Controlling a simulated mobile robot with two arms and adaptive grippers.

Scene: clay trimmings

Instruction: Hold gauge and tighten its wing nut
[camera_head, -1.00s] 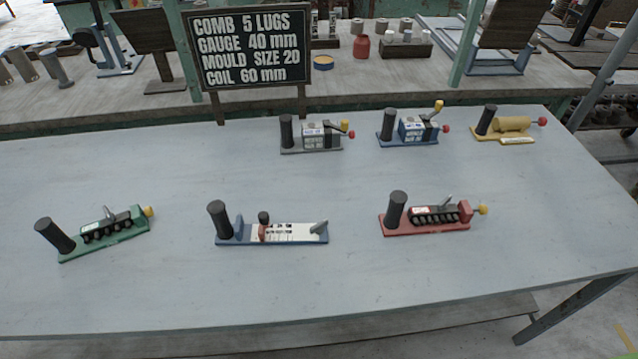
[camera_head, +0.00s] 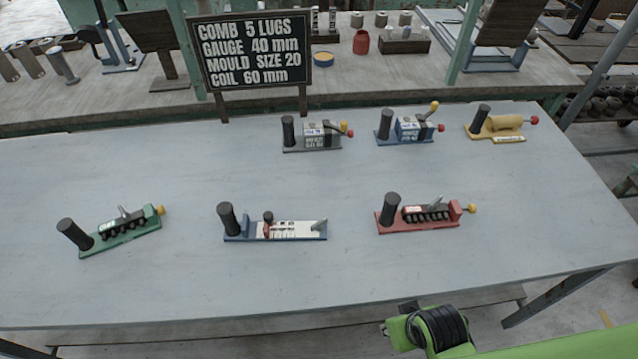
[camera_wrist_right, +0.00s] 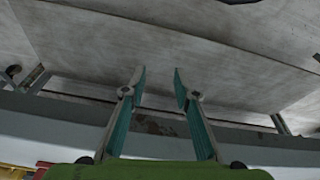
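The gauge (camera_head: 275,231) lies at the front middle of the table in the head view. It has a blue base, a black upright handle at its left end and a white scale plate. A small dark knob with a red part below, perhaps the wing nut (camera_head: 268,217), stands on the plate; its shape is too small to tell. My right gripper (camera_wrist_right: 159,80) shows in the right wrist view with its fingers apart and nothing between them. In the head view my green right arm enters at the bottom right, away from the gauge. My left gripper is not in view.
A green comb tool (camera_head: 122,232) lies left of the gauge and a red one (camera_head: 420,214) right. Grey (camera_head: 312,136), blue (camera_head: 405,128) and yellow (camera_head: 497,124) tools stand behind. A sign (camera_head: 254,52) reads gauge 40 mm. The table's front strip (camera_head: 250,290) is clear.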

